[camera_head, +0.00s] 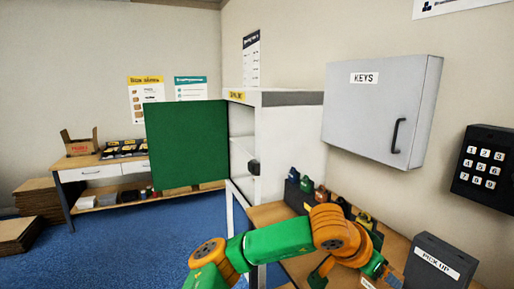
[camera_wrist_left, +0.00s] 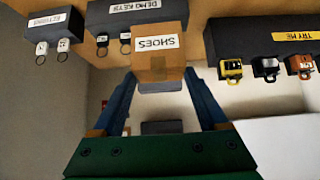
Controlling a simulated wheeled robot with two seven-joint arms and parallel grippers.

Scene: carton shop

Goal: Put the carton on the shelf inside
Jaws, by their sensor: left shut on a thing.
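In the left wrist view, a small brown carton (camera_wrist_left: 150,68) with an upside-down white SHOES label is between the blue fingers of my left gripper (camera_wrist_left: 160,84), which is shut on it. In the head view my left gripper (camera_head: 384,274) is low at the right, over the wooden counter. The carton is hard to make out there. A white cabinet (camera_head: 285,140) stands left of the gripper, its green door (camera_head: 187,143) swung open to the left. A pale shelf (camera_head: 242,148) shows inside, partly hidden by the door. My right gripper is not in view.
Dark key holders with padlocks (camera_head: 320,196) line the counter (camera_head: 268,214) by the wall. A PICK UP box (camera_head: 438,262) is at the right. A grey KEYS cabinet (camera_head: 380,108) and black keypad (camera_head: 485,168) hang above. A desk (camera_head: 100,172) stands far left; blue floor lies between.

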